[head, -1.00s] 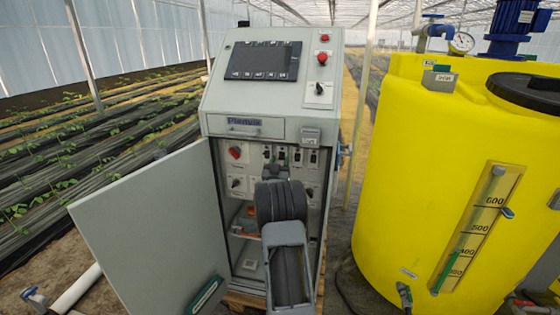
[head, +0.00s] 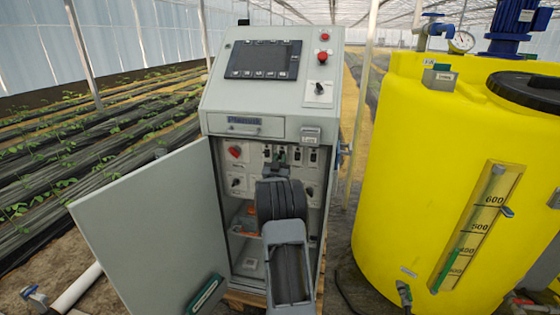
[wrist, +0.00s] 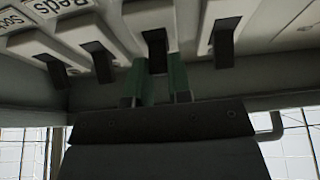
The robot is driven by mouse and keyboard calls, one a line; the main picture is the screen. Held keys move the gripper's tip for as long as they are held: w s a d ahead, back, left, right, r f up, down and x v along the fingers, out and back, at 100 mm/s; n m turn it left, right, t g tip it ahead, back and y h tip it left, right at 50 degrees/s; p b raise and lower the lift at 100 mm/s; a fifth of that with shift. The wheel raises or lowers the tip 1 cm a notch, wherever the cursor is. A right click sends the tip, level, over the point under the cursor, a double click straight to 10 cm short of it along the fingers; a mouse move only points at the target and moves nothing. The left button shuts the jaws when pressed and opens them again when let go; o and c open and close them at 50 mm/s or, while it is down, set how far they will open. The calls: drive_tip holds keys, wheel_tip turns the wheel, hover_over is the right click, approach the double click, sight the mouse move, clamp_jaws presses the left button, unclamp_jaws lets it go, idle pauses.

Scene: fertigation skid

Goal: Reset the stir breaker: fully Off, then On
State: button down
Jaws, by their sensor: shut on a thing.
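A row of breakers with black levers (wrist: 222,40) runs along the top of the wrist view. My gripper (wrist: 162,84) has two green fingers, one on each side of a black breaker lever (wrist: 156,50), and is shut on it. The label of this breaker cannot be read, so I cannot tell from the frames whether it is the stir breaker. In the head view my gripper (head: 282,157) is at the breaker row inside the open cabinet (head: 215,125); my arm hides part of the panel. Whether the lever stands at On or Off cannot be told.
Neighbouring breakers stand close on both sides, one labelled "Beds" (wrist: 72,6). A red rotary switch (head: 235,152) is left of the row. The cabinet door (head: 150,230) hangs open at left. A yellow tank (head: 405,180) stands close at right.

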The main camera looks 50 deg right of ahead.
drive_tip(key=shift+r+g+y, duration=0.3)
drive_tip(key=shift+r+y, duration=0.1)
drive_tip(key=shift+r, duration=0.05)
drive_tip(key=r+g+y+p, duration=0.1)
drive_tip(key=y+p, duration=0.1)
drive_tip(key=shift+r+p, duration=0.1)
drive_tip(key=shift+p, duration=0.25)
drive_tip(key=shift+d+r+g+y+p, duration=0.15)
drive_tip(key=shift+g+y+p, duration=0.15)
drive_tip(key=shift+p, duration=0.35)
drive_tip(key=shift+w+y+p, duration=0.1)
drive_tip(key=shift+y+p, duration=0.3)
drive_tip(key=shift+p, duration=0.15)
drive_tip(key=shift+f, duration=0.25)
drive_tip(key=shift+g, duration=0.3)
drive_tip(key=c, duration=1)
unclamp_jaws()
drive_tip(key=shift+c, duration=0.2)
